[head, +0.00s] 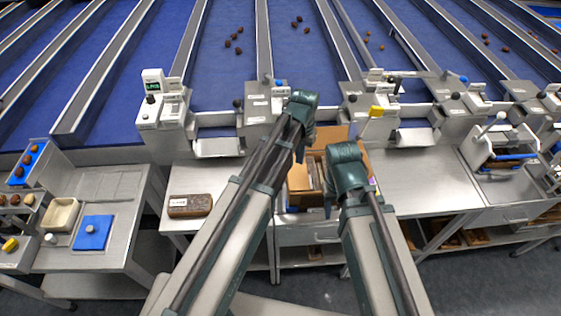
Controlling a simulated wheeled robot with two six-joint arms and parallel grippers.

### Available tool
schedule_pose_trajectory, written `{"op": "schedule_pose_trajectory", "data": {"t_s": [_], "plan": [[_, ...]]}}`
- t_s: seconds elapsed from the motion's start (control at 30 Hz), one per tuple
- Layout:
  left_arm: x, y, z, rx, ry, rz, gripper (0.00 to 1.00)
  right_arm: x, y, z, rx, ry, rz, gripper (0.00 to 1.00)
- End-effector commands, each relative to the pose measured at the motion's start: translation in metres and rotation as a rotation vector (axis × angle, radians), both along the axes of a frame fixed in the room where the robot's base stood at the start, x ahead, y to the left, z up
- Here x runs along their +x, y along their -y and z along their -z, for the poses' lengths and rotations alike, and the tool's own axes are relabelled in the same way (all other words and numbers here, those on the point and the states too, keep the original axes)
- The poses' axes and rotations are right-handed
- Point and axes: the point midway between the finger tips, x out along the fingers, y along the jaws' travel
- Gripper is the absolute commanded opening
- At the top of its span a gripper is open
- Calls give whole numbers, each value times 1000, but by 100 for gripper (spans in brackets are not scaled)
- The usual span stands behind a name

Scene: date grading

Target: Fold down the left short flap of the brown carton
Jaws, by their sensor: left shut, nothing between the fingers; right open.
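The brown carton (331,134) stands on the steel bench in the middle of the head view, its far flap upright. Its inside shows dark brown strips, partly covered by my arms. A lighter brown panel at its left (298,178) seems to be the left short flap; its exact angle is hard to tell. My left gripper (299,158) is shut and empty, pointing down at the carton's left side, close to that panel; contact cannot be told. My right gripper (328,212) is open and points down by the carton's near side, mostly hidden under its wrist.
A dark brown labelled block (190,205) lies on the bench to the left. A side table holds a beige tray (61,215) and a blue pad (93,232). White machines (162,110) line the bench's back edge, before blue lanes with dates. The right bench (425,185) is clear.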

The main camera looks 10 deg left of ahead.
Motion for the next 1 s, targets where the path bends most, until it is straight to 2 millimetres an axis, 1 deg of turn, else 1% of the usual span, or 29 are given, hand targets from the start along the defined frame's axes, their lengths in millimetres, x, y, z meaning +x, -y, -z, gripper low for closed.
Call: {"op": "schedule_pose_trajectory", "data": {"t_s": [0.03, 0.53, 0.6, 1.0], "plan": [[0, 0, -12, 0, 0, 0, 0, 0, 0, -12, 0, 0, 1, 50], [0, 0, -68, 0, 0, 0, 0, 0, 0, -68, 3, 0, 12, 50], [0, 0, -70, 0, 0, 0, 0, 0, 0, -70, 3, 0, 13, 50], [0, 0, -68, 0, 0, 0, 0, 0, 0, -68, 3, 0, 13, 50]]}}
